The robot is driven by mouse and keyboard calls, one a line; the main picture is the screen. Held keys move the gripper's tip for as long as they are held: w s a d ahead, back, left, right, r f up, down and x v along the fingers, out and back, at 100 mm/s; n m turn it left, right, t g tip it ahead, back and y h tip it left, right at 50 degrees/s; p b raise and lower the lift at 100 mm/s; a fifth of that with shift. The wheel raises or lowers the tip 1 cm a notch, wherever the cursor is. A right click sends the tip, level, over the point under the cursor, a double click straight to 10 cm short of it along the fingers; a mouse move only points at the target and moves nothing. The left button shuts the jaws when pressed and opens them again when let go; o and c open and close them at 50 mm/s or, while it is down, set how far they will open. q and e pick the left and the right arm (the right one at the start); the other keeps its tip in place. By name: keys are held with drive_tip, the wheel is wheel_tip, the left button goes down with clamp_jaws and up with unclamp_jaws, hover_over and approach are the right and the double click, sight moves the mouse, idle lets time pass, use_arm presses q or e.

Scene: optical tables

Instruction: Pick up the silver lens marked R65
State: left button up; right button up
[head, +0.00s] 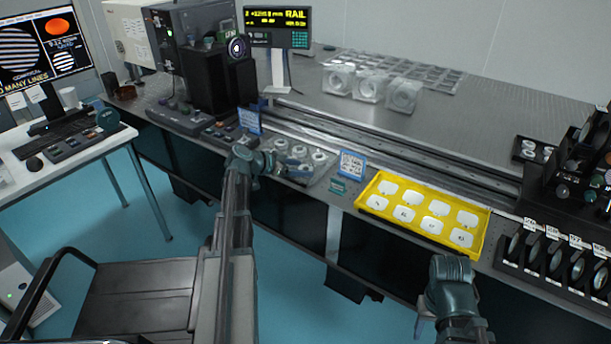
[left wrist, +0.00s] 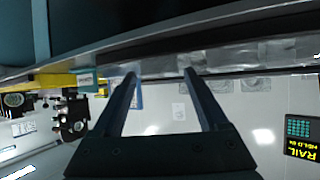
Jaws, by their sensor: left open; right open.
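Several small silver ring-shaped lenses (head: 299,151) sit on a clear tray (head: 318,170) at the table's front edge. I cannot read an R65 mark on any of them. My left gripper (head: 268,163) is just left of this tray, low over the table edge. In the left wrist view its two fingers (left wrist: 162,74) are apart with nothing between them. My right gripper (head: 450,268) is in front of the table, below the yellow tray (head: 412,240); its fingers are hard to make out, and no object shows in it.
The yellow tray holds several white labelled pads. A blue-framed sign (head: 352,164) stands right of the clear tray, another sign (head: 250,121) behind left. A long rail (head: 390,150) runs behind. Black-mounted lenses (head: 545,258) stand at right. A chair (head: 130,300) is at lower left.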

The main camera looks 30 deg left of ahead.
use_arm(q)
drive_tip(key=shift+w+d+f, duration=0.2)
drive_tip(key=shift+w+f, duration=0.1)
drive_tip(key=shift+w, duration=0.15)
drive_tip(key=c, duration=1.1)
drive_tip(key=shift+r, duration=0.15)
drive_tip(key=shift+c, duration=0.2)
drive_tip(key=shift+r+p, duration=0.95)
drive_tip(key=shift+p, duration=0.15)
drive_tip(key=shift+r+p, duration=0.85)
drive_tip(key=shift+r, duration=0.05)
drive_tip(key=s+d+r+p, duration=0.1)
drive_tip(key=s+d, duration=0.9)
drive_tip(key=s, duration=0.2)
drive_tip(key=shift+s, duration=0.25)
